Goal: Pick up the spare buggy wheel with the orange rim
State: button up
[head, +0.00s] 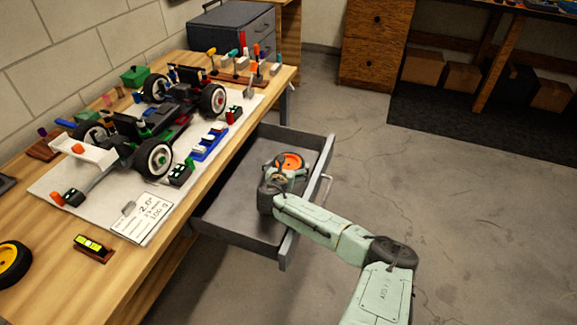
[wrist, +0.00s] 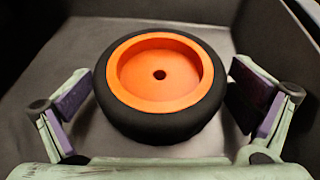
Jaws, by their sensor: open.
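The spare wheel has an orange rim and a black tyre. It lies flat in the open drawer, its orange rim (head: 292,161) partly hidden by my arm in the head view. In the wrist view the wheel (wrist: 160,80) fills the middle, rim facing up. My gripper (wrist: 163,105) is open, with one purple-padded finger to the left of the tyre and one to the right. Gaps show between both pads and the tyre. In the head view my gripper (head: 285,175) is inside the drawer, over the near side of the wheel.
The grey drawer (head: 232,222) is pulled out from the wooden workbench (head: 150,262), and its walls surround my gripper. On the bench stand a buggy chassis (head: 125,130), tools, and a yellow-rimmed wheel (head: 12,262). The concrete floor to the right is clear.

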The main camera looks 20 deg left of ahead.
jog(key=shift+w+f, duration=0.1)
jog(key=shift+w, duration=0.15)
jog(key=shift+c, duration=0.4)
jog(key=c, duration=0.8)
